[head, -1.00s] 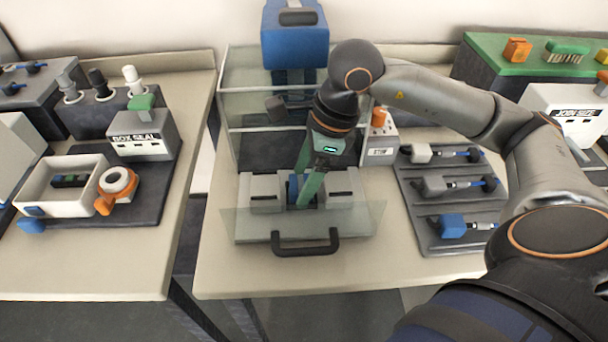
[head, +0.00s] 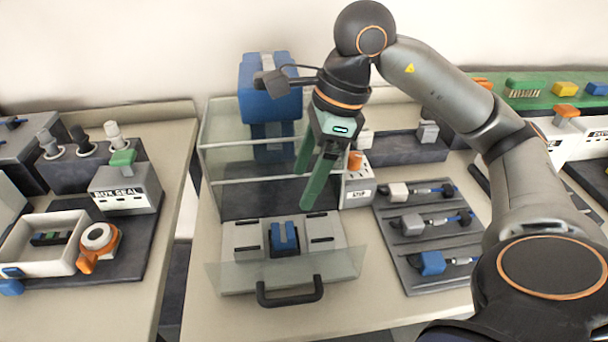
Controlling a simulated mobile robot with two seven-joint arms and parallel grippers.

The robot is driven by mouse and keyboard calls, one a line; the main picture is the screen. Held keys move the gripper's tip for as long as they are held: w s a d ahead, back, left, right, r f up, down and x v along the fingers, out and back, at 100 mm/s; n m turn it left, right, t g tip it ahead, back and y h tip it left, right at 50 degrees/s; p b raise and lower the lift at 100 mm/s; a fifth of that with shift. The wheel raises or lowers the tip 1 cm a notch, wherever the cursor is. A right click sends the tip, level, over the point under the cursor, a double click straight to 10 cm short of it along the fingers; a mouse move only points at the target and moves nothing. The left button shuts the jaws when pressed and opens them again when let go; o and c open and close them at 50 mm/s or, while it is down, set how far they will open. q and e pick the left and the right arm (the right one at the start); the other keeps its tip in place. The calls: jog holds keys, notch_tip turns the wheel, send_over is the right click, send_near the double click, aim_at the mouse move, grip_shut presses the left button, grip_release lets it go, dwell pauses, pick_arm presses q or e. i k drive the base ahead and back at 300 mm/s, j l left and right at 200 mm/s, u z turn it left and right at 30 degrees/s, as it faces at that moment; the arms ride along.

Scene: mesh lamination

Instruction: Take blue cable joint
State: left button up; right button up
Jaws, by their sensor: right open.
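A blue cable joint (head: 432,262) lies in the front row of the dark grey tray (head: 415,285) on the right, with a cable running right from it. Another blue piece (head: 285,238) sits in the middle of the grey fixture (head: 245,240) of the press machine. My right gripper (head: 304,190) is open, its green fingers pointing down above and behind the fixture. It is apart from the blue piece, and nothing shows between the fingers. My left gripper is not in view.
A clear panel with a black handle (head: 290,297) lies in front. A small box with an orange knob (head: 356,190) stands close right of my gripper. White and grey joints lie behind the blue one.

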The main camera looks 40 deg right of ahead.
aim_at(431, 263)
jog(key=k, duration=1)
